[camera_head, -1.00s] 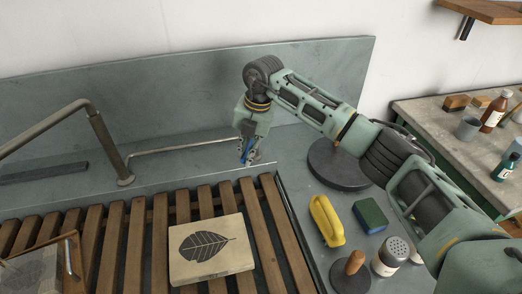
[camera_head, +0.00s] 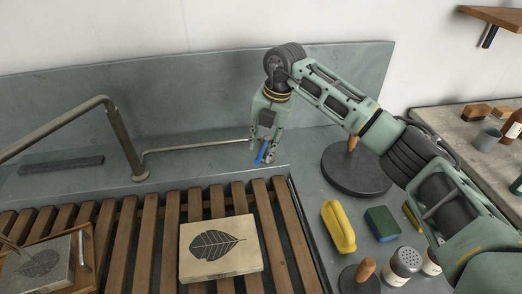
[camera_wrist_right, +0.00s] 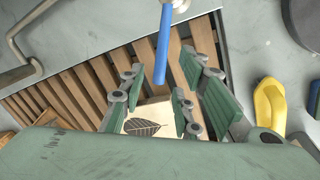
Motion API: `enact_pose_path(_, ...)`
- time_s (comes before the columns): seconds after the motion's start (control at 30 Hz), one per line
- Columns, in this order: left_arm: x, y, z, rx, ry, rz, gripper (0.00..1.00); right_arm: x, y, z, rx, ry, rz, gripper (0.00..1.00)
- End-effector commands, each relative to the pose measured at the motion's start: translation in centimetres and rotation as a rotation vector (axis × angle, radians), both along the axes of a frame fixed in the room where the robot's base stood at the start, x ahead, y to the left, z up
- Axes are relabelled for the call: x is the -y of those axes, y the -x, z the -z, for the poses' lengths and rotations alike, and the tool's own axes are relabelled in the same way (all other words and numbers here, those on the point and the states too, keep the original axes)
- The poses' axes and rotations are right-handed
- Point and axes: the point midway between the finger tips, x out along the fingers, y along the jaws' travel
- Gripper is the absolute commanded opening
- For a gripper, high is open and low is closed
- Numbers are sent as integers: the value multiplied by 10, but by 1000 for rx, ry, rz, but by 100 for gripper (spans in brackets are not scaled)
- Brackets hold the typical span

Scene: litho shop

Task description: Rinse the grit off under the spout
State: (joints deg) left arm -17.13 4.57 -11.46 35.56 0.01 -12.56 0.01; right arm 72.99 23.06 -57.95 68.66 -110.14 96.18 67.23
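A pale stone slab with a dark leaf print (camera_head: 220,249) lies on the wooden slats, and it also shows in the wrist view (camera_wrist_right: 147,122). A bent grey metal pipe (camera_head: 122,140) rises at the left; its outlet end is outside the head view. A thin pipe runs from its base to a blue lever (camera_head: 262,152), seen larger in the wrist view (camera_wrist_right: 164,45). My right gripper (camera_head: 270,153) is above the back edge of the slats, at the lever. In the wrist view its fingers (camera_wrist_right: 163,95) are spread, and the lever hangs toward the gap; contact is unclear.
A grey leaf-printed stone (camera_head: 38,264) sits in a wooden frame at the left. Right of the slats are a yellow tool (camera_head: 338,227), a green block (camera_head: 382,224), a shaker (camera_head: 402,264) and a dark round disc with a handle (camera_head: 355,176). A side bench (camera_head: 455,130) holds bottles.

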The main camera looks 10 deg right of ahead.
Motion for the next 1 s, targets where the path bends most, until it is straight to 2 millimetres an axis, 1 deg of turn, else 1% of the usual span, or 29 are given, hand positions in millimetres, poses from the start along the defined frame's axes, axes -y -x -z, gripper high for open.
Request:
enact_pose_path(0.03, 0, 1, 0, -1, 0, 0, 27, 3, -1, -14, 6, 0, 1, 30)
enact_pose_path(0.2, 0, 1, 0, -2, 0, 0, 27, 8, 3, -49, 4, 0, 0, 30)
enact_pose_path(0.3, 0, 1, 0, -2, 0, 0, 27, 11, 5, -65, 3, 1, 1, 30)
enact_pose_path(0.4, 0, 1, 0, -2, 0, 0, 27, 13, 6, -76, 1, 0, 0, 30)
enact_pose_path(0.6, 0, 1, 0, -2, 0, 0, 27, 15, 8, -84, 1, 0, 0, 30)
enact_pose_path(1.0, 0, 1, 0, -2, -1, 1, 27, 15, 8, -84, 0, 0, 0, 30)
